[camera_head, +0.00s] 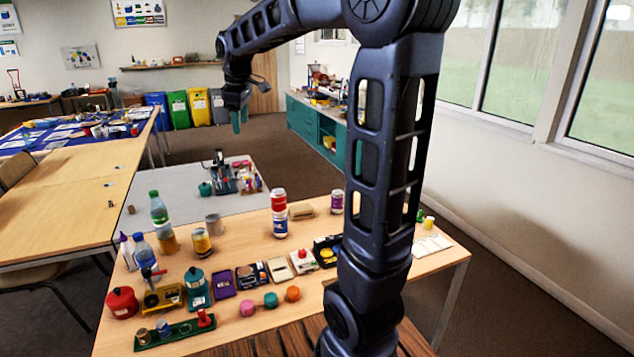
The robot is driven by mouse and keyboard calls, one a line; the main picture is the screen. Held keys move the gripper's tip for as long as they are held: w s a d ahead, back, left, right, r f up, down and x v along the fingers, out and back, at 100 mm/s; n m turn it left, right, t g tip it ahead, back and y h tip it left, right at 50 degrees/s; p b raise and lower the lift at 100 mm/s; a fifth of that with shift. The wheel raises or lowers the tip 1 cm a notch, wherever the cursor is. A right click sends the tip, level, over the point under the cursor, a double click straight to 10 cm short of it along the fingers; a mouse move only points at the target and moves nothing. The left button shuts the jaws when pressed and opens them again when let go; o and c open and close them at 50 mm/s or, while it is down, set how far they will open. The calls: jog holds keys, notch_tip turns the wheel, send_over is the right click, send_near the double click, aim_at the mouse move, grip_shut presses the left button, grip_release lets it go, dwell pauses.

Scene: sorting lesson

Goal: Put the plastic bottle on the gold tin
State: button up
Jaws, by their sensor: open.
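A clear plastic bottle with a green cap and green label (159,211) stands upright at the left of the near table. An amber-coloured piece (170,244) shows at its foot; I cannot tell whether it is part of the bottle. My gripper (239,120) is open and empty, high above the table and pointing down, with teal fingertips.
A grey mug (214,225) stands close behind the gold tin. A stacked red and blue tin pair (279,214) and a purple tin (337,201) stand farther right. A red pot (122,302), a teal canister (196,290) and several small items crowd the front.

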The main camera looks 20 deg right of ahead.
jog(key=s+d+f+m, duration=0.3)
jog(key=s+d+m, duration=0.1)
jog(key=s, duration=0.5)
jog(key=s+d+f+m+t, duration=0.1)
jog(key=s+d+f+m, duration=0.3)
jog(key=s, duration=0.5)
jog(key=s+d+f+m, duration=0.3)
jog(key=s+d+m, duration=0.1)
jog(key=s, duration=0.5)
jog(key=shift+s+d+f+t, duration=0.15)
jog(key=shift+d+t, duration=0.25)
jog(key=shift+d, duration=0.05)
